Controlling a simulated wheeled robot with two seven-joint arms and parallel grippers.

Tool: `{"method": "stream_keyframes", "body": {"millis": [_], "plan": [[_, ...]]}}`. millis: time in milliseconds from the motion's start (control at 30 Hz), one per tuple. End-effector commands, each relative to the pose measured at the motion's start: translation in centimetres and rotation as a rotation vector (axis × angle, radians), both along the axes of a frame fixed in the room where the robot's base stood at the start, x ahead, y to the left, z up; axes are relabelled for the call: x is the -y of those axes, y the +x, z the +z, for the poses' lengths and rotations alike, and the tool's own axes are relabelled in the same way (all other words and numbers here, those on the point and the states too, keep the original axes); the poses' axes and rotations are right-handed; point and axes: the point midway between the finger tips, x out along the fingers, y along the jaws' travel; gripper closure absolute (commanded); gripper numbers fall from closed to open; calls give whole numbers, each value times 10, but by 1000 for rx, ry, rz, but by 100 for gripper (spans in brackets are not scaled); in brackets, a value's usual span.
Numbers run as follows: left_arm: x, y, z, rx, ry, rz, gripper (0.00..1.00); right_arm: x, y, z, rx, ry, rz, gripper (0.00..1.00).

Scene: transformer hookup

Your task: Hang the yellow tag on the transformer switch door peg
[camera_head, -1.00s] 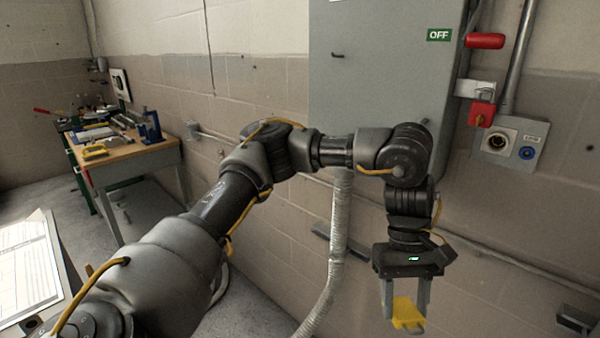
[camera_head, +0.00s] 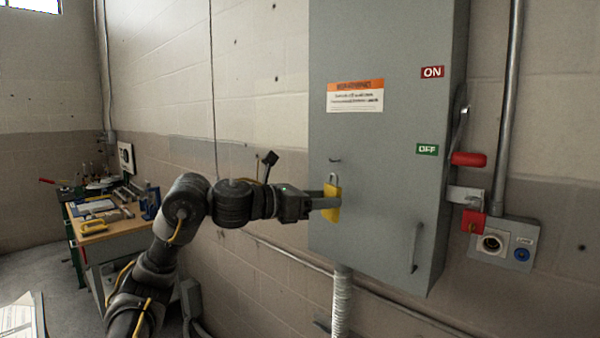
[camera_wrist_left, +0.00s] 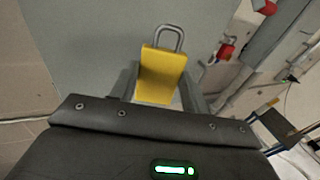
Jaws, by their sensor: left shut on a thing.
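The yellow tag (camera_head: 332,205) has a grey metal loop at its top and looks like a padlock. My left gripper (camera_head: 328,203) is shut on it and holds it upright in front of the grey switch door (camera_head: 370,140). In the left wrist view the yellow tag (camera_wrist_left: 161,75) sits between the fingers, loop pointing away from the gripper. A small dark peg (camera_head: 335,160) sticks out of the door just above the loop. The loop looks below the peg; I cannot tell whether they touch. My right gripper is not in view.
A red switch handle (camera_head: 468,159) is on the cabinet's right side, with a red lock (camera_head: 472,221) below it. A door handle (camera_head: 414,248) is at the lower right of the door. A cluttered workbench (camera_head: 110,225) stands at the left.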

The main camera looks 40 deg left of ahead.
Motion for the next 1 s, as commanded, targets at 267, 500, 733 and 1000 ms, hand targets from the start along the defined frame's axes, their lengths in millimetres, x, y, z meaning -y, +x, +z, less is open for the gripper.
{"method": "stream_keyframes", "body": {"millis": [267,500,733,1000], "plan": [[-45,-16,37,75,-23,115,76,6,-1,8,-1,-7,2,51],[-48,-16,40,80,-25,120,76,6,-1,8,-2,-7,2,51],[-48,-7,40,80,-27,119,76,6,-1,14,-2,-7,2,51],[-48,11,38,80,-27,117,76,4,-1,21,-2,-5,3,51]]}}
